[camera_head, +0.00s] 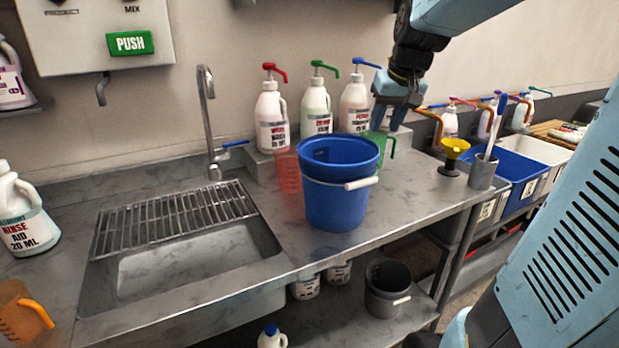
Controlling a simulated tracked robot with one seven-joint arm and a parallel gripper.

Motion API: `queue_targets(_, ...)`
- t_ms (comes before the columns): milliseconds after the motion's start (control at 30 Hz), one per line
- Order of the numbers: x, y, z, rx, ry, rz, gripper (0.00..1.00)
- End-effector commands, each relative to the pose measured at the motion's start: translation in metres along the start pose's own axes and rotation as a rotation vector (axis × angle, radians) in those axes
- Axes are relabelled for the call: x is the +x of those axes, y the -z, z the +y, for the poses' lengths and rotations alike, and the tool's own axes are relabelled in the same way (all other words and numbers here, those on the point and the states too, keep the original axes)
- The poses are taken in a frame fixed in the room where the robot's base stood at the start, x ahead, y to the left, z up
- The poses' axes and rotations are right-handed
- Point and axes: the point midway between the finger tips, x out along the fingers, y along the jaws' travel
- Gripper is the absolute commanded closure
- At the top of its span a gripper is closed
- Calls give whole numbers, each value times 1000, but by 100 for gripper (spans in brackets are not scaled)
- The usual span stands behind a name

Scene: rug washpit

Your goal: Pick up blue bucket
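The blue bucket (338,200) stands upright on the steel counter, right of the sink. Its rim is open at the top, and its wire handle with a white grip hangs at the front right. My gripper (391,112) is above and behind the bucket's right side in the picture, pointing down and apart from it. Its fingers look spread, with nothing held between them.
Pump bottles (315,108) stand behind the bucket. A tap (207,120) rises behind the sink rack (172,217). A yellow funnel (453,152) stands farther right.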

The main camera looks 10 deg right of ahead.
Motion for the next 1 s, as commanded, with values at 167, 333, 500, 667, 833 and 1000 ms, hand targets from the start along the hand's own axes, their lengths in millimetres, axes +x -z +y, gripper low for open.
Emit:
queue_targets(167,20,38,20,14,19,-13,64)
queue_targets(333,29,55,30,19,28,-15,64)
queue_targets(500,45,58,32,19,31,-17,64)
queue_targets(667,72,56,30,19,31,-18,64)
queue_targets(833,100,56,29,19,31,-18,64)
queue_targets(1000,114,56,29,19,31,-15,64)
